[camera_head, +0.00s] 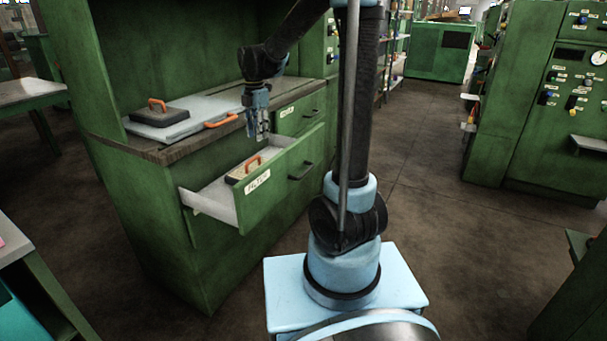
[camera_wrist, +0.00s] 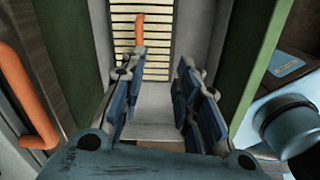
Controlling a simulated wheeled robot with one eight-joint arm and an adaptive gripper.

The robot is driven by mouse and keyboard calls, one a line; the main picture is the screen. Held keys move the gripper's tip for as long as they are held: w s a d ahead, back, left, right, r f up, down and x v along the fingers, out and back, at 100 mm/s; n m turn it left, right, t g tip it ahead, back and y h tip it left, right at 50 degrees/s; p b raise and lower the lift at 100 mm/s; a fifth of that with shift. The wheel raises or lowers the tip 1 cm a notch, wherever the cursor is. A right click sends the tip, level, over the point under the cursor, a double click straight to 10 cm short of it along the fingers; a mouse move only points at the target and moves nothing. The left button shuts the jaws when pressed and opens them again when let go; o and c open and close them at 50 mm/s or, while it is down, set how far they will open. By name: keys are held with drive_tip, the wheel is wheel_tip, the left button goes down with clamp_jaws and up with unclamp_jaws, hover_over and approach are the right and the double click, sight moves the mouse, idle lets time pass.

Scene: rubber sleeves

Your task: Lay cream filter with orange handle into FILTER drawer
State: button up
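The FILTER drawer (camera_head: 275,190) stands pulled out of the green cabinet, with its label on the front. The cream filter (camera_head: 236,174) with its orange handle lies inside the drawer, handle up. In the wrist view the cream slatted filter (camera_wrist: 122,34) shows at the far end of the drawer floor (camera_wrist: 155,122). My gripper (camera_head: 262,138) hangs above the drawer, pointing down. It is open and empty in the wrist view (camera_wrist: 157,78), with bare drawer floor between its fingers and the filter apart from them. The filter's edges are partly hidden by the drawer front and fingers.
A grey tray (camera_head: 205,104) with an orange handle lies on the counter above the drawer. A dark filter (camera_head: 157,117) with an orange handle sits on it. A shut labelled drawer (camera_head: 300,115) is behind the open one. The floor to the right is clear.

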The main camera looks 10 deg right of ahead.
drive_tip(key=s+d+m+t, duration=0.1)
drive_tip(key=s+d+m, duration=1.2)
drive_tip(key=s, duration=0.3)
drive_tip(key=s+d+f+m, duration=0.2)
drive_tip(key=s+f+m, duration=0.2)
drive_tip(key=s+m, duration=0.2)
drive_tip(key=s+d+f+m+t, duration=0.1)
drive_tip(key=s+d+f+m, duration=0.2)
drive_tip(key=s+m, duration=0.4)
drive_tip(key=shift+s+d+f, duration=0.2)
drive_tip(key=shift+d+f, duration=0.15)
drive_tip(key=shift+f, duration=0.4)
drive_tip(key=shift+w+f, duration=0.2)
drive_tip(key=shift+w, duration=0.25)
drive_tip(key=shift+c, duration=0.5)
